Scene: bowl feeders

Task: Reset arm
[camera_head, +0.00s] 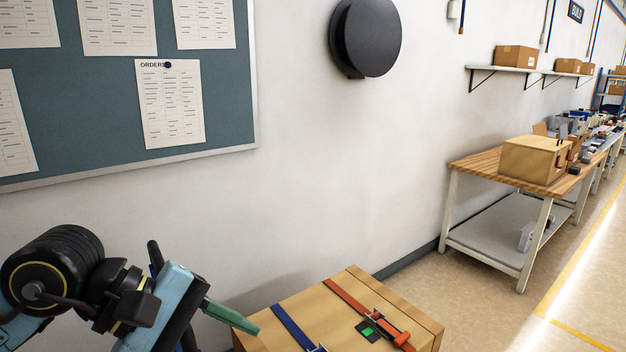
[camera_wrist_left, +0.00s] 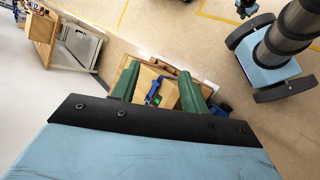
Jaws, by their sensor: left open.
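My left gripper (camera_head: 232,316) comes in from the lower left of the head view, with one green finger clearly visible. In the left wrist view both green fingers of the left gripper (camera_wrist_left: 160,70) stand apart with nothing between their tips. Beyond them is a tan box (camera_head: 300,306) with a blue strap (camera_head: 296,326) and an orange strap (camera_head: 362,308); a small green-lit device (camera_head: 371,328) is on its top. The box also shows between the fingers in the left wrist view (camera_wrist_left: 143,80). The gripper appears above the box's left side. My right gripper is not seen.
A wall with a teal notice board (camera_head: 100,105) and a round black fixture (camera_head: 366,37) is behind the box. A wooden-topped workbench (camera_head: 480,162) carrying a carton (camera_head: 533,160) stands at the right. The floor (camera_head: 470,300) between box and workbench is clear.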

